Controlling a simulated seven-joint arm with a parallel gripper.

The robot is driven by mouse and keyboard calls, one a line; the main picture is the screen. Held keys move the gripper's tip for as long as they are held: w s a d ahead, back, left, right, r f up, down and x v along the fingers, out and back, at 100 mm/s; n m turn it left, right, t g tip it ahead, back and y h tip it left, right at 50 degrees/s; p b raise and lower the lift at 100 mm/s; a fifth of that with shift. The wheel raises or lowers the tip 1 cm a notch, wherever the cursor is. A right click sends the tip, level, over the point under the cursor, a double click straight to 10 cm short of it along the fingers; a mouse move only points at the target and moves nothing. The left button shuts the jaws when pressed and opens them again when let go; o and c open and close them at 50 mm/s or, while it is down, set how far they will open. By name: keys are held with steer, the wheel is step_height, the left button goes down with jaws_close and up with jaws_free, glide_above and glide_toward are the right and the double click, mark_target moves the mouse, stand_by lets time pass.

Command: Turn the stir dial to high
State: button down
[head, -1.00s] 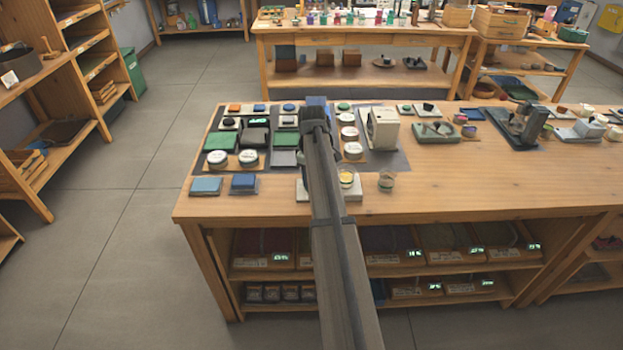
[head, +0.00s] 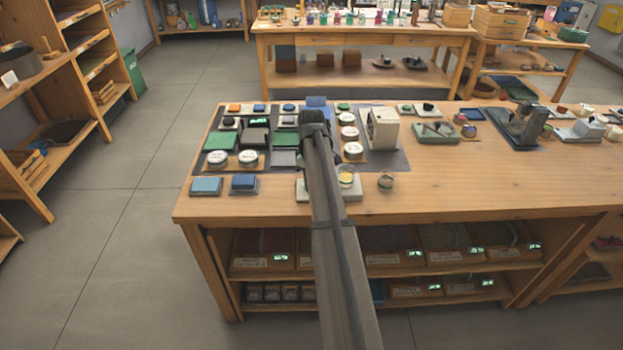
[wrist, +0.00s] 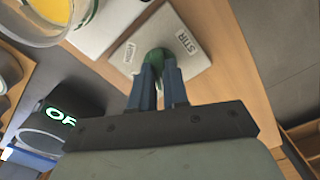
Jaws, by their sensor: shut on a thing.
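The stir dial is a green knob (wrist: 154,54) on a pale plate (wrist: 196,61) in the wrist view. The plate carries a "STIR" label to the right of the knob and another small label to its left, too small to read surely. My gripper (wrist: 159,72) has its two blue-grey fingers closed around the knob. The fingers hide part of the knob, and I cannot tell which setting it points to. In the head view my gripper (head: 314,122) is over the crowded left part of the table, and my arm hides the dial.
A dark box with a green lit display (wrist: 62,117) stands left of the plate in the wrist view. A clear dish with yellow contents (wrist: 24,20) is at upper left. In the head view a white upright device (head: 383,128) stands right of my gripper. The table's front is mostly clear.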

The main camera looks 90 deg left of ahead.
steer(key=shift+m, duration=0.3)
steer(key=m, duration=0.5)
steer(key=shift+m, duration=0.3)
steer(key=m, duration=1.1)
steer(key=shift+m, duration=0.4)
steer(key=m, duration=0.6)
steer(key=c, duration=1.1)
jaws_free()
steer(key=shift+r, duration=0.1)
